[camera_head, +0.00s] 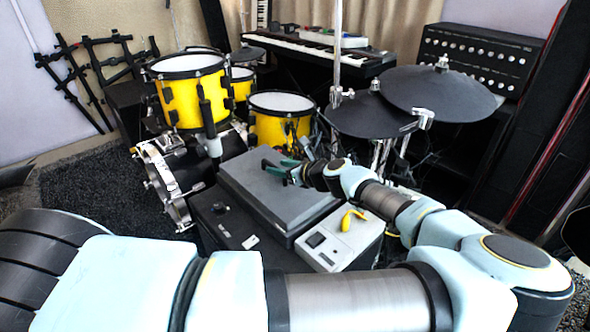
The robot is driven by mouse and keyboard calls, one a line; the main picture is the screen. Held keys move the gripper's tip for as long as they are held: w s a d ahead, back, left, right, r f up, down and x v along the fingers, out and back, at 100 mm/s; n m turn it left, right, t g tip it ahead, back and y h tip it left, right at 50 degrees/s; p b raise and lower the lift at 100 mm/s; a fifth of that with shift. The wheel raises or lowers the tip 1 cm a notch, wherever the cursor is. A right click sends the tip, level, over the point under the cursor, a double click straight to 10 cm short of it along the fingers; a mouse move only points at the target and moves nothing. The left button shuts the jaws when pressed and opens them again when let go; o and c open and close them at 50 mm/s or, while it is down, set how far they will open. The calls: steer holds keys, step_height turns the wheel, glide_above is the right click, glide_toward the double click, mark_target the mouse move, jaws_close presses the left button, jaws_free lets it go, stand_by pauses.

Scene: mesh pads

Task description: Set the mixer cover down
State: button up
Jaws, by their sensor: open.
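The mixer cover, a flat dark grey lid (254,196), lies level on top of a black case (222,226) in the middle of the view. My wrist and forearm come in from the right and hide part of the cover's right edge.
A white device (330,250) with a yellow object (353,217) on it stands right of the cover. A yellow drum kit (190,92) is close behind and left. Black cymbals (440,93) and metal stands rise behind my wrist. A keyboard (330,50) stands at the back.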

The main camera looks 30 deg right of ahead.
mark_target(296, 192)
steer(key=v, duration=0.6)
steer(key=shift+s+r, duration=0.1)
steer(key=shift+s, duration=0.15)
steer(key=shift+s+r+p, duration=0.15)
steer(key=shift+s+p, duration=0.05)
steer(key=shift+p, duration=0.15)
steer(key=shift+p+v, duration=0.45)
steer(key=shift+v, duration=0.35)
